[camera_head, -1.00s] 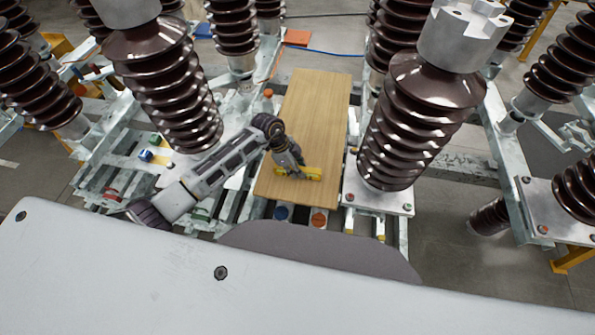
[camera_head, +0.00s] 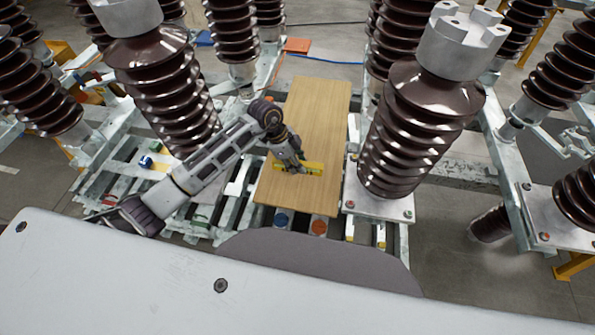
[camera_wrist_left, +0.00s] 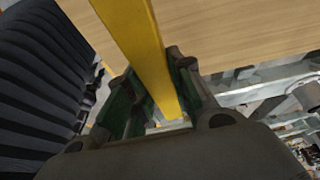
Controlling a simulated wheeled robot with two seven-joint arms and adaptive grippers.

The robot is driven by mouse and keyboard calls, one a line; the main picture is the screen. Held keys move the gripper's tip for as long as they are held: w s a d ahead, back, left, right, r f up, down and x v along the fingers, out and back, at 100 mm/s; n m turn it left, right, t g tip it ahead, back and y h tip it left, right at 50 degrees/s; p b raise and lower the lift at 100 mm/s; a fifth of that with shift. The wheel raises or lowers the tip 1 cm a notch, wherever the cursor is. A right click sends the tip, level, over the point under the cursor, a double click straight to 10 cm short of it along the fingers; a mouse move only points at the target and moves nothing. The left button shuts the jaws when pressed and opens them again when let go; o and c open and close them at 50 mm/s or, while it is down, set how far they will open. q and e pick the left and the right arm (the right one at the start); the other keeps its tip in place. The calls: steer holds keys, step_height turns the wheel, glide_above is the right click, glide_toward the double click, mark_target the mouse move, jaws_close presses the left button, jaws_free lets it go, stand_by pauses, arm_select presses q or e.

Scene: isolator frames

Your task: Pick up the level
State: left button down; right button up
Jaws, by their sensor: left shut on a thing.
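The level is a yellow bar (camera_head: 313,168) over the wooden board (camera_head: 315,110) in the head view. My left gripper (camera_head: 298,168) reaches in from the left and is shut on the level near its middle. In the left wrist view the yellow level (camera_wrist_left: 135,40) runs between the two fingers of the gripper (camera_wrist_left: 153,100), with the board beyond it. I cannot tell whether the level touches the board or is just above it. My right gripper is not in view.
Brown ribbed insulators stand on both sides of the board, one close at the right (camera_head: 420,125) and one behind my left arm (camera_head: 170,90). A blue round cap (camera_head: 281,219) and an orange one (camera_head: 319,227) sit at the board's near edge.

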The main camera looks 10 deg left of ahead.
arm_select(q)
step_height(320, 180, up, 10)
steer(key=shift+f, duration=0.15)
steer(key=shift+r, duration=0.35)
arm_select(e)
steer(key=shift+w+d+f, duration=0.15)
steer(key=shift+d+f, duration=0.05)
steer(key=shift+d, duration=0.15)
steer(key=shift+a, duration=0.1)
